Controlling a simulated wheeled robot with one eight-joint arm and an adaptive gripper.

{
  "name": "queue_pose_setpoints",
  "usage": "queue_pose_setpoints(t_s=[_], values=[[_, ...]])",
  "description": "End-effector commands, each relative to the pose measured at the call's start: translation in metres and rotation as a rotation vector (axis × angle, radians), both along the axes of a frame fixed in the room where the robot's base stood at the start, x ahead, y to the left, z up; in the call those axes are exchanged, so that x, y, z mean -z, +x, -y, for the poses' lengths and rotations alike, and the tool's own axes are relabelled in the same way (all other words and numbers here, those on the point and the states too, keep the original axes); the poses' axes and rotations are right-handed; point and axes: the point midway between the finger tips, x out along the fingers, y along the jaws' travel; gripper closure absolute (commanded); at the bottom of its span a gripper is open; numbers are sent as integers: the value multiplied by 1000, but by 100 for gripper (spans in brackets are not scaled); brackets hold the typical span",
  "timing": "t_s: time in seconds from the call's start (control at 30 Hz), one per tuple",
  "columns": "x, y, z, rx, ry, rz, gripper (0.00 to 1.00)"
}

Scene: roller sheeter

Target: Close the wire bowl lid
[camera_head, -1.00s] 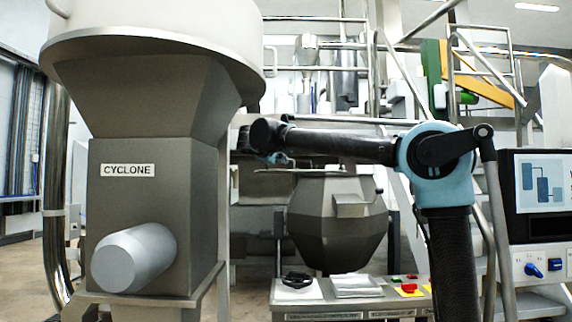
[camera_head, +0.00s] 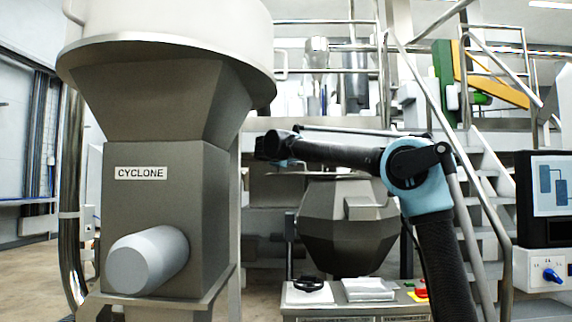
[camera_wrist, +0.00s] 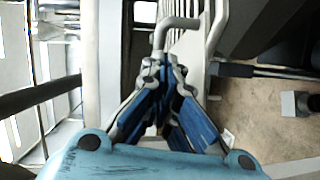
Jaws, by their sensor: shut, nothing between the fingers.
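A grey faceted bowl (camera_head: 345,235) stands in the middle of the head view, its top partly behind my arm. I cannot make out the wire bowl lid for certain in the head view. In the wrist view, a grey bent bar (camera_wrist: 178,22) with a hooked end lies just beyond my fingertips; I cannot tell whether it belongs to the lid. My gripper (camera_wrist: 164,72) has blue-and-grey fingers, shut and empty, with the tips close to that bar. I cannot tell whether they touch it.
A large grey cyclone hopper (camera_head: 150,220) with a protruding cylinder stands at the left. A control panel (camera_head: 355,303) is below the bowl. Stairs with railings (camera_head: 490,190) and a screen box (camera_head: 543,200) are at the right. Bare floor shows at the far left.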

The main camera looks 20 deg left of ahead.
Motion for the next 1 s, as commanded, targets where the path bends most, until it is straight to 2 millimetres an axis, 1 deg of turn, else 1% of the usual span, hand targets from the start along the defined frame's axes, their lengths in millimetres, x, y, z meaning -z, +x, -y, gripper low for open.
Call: queue_pose_setpoints(t_s=[0.03,0.23,0.73,1.0], values=[[1,4,7,2,0,0,100],[4,14,20,1,0,0,100],[4,16,23,-2,-1,0,100],[5,10,26,-54,-1,0,100]])
